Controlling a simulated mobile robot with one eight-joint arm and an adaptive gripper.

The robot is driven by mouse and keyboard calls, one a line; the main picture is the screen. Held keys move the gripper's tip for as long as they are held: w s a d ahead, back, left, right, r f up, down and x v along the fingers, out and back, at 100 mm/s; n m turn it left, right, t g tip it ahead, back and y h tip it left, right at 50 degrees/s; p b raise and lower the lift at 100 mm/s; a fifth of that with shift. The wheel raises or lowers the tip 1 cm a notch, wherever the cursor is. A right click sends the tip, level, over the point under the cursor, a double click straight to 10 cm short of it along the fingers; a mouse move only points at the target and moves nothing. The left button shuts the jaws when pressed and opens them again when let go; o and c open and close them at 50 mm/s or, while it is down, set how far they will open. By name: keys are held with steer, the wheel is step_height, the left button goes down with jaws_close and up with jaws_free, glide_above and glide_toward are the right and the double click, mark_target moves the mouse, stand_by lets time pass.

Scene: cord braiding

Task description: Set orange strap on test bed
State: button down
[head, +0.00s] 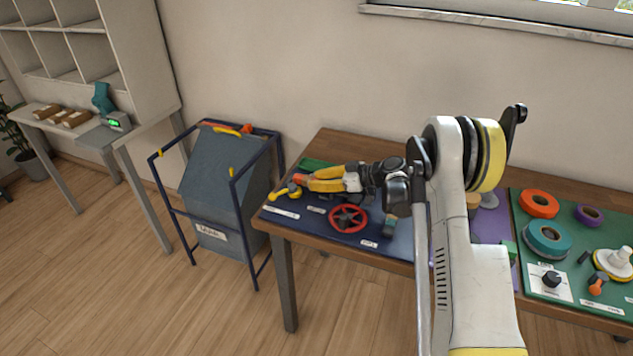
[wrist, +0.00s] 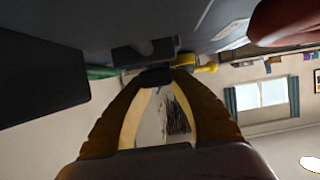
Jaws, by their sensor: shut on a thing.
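My gripper (head: 297,179) is low over the left end of the dark blue mat (head: 285,207). Its yellow fingers point left and are closed at the tips. A small orange piece (head: 299,177) shows at the fingertips in the head view; I cannot make out whether it is the strap. In the wrist view the fingertips (wrist: 156,78) meet at a dark piece, and no orange shows there. A long orange piece (head: 233,128) lies on top of the grey bin. I cannot tell which thing is the test bed.
A yellow handle (head: 286,191) stands close to the fingertips, and a red wheel (head: 348,218) nearer the front edge. The blue-framed grey bin (head: 222,190) stands left of the table. A green mat (head: 575,275) with tape rolls (head: 540,203) lies right.

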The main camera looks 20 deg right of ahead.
stand_by(0.3)
steer(key=shift+f+b, duration=0.55)
steer(key=shift+f, duration=0.05)
steer(key=shift+f, duration=0.15)
steer(key=shift+f+b, duration=0.15)
steer(key=shift+b, duration=0.15)
steer(key=c, duration=1.2)
jaws_free()
steer(key=shift+o, duration=0.2)
steer(key=shift+r+p, duration=2.05)
steer(key=shift+r, duration=2.05)
